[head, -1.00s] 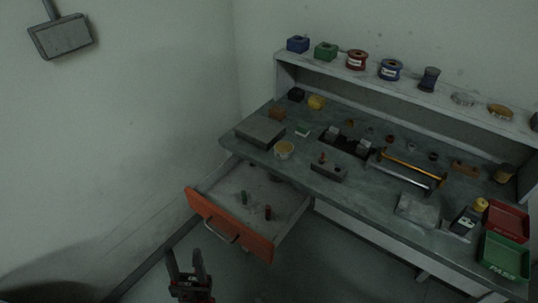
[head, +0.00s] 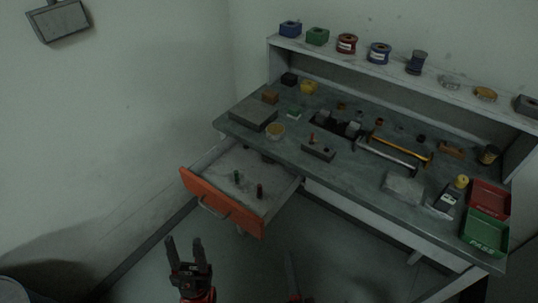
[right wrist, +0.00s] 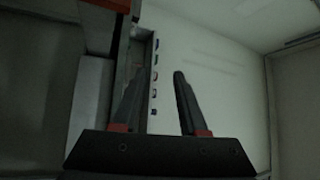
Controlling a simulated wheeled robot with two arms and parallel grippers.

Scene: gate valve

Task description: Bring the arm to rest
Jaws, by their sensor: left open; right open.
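My left gripper (head: 184,244) is in the head view at the bottom, left of centre. It points upward, open and empty, in front of and below the open drawer, apart from it. My right gripper (right wrist: 161,76) shows in the right wrist view with two dark fingers spread apart and nothing between them. In the head view only a thin dark finger and a bit of red of it show at the bottom edge (head: 291,272). Its arm is mostly out of the picture.
An open orange-fronted drawer (head: 222,202) juts out from the workbench (head: 350,185), holding small green and dark red pieces. The bench bears several tools and parts, with red (head: 491,197) and green (head: 485,233) bins at right. The floor before it looks clear.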

